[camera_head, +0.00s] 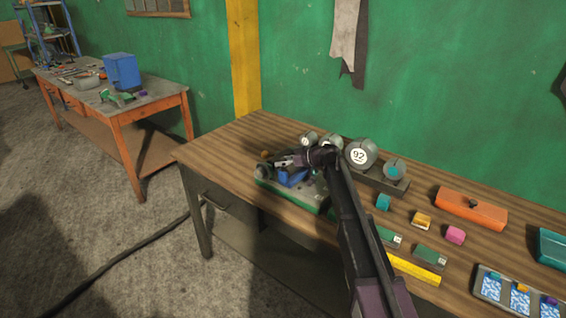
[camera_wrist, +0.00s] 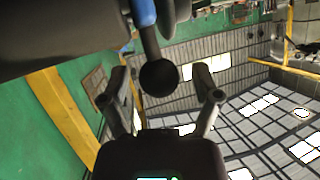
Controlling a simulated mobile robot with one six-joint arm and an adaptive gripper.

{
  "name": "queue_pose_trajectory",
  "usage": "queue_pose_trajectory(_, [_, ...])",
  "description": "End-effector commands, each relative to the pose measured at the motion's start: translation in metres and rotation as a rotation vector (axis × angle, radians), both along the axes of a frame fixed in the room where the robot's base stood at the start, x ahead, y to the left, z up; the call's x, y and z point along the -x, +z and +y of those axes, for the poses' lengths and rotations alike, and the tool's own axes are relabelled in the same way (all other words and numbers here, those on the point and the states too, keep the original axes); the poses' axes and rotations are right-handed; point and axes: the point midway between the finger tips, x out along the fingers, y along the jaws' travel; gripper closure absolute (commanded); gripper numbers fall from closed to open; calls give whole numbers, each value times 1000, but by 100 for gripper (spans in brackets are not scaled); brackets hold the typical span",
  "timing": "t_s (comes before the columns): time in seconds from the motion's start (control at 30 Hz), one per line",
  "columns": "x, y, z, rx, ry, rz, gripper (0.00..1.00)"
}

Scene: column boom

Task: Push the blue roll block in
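A blue block (camera_head: 293,178) sits on a green-based device (camera_head: 318,200) at the left part of the wooden workbench, partly hidden by my gripper and arm. My gripper (camera_head: 284,161) is just above the device. In the wrist view its two fingers (camera_wrist: 161,100) are spread apart. A black ball knob (camera_wrist: 158,77) on a dark rod shows between them, with clear gaps on both sides. A blue part (camera_wrist: 143,12) is at the rod's other end; I cannot tell whether it is the same blue block.
Round grey weights, one marked 92 (camera_head: 359,154), stand behind my arm. To the right are a teal block (camera_head: 383,202), a yellow block (camera_head: 421,220), a magenta block (camera_head: 454,235), an orange box (camera_head: 471,208) and a card tray (camera_head: 489,288). The bench's far left corner is clear.

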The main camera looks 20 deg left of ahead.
Motion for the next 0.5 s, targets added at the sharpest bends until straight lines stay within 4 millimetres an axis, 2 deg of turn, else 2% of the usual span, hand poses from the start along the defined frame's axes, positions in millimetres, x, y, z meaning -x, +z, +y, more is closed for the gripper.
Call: queue_pose_trajectory(0.5, [2, 0, -4, 0, -1, 0, 19])
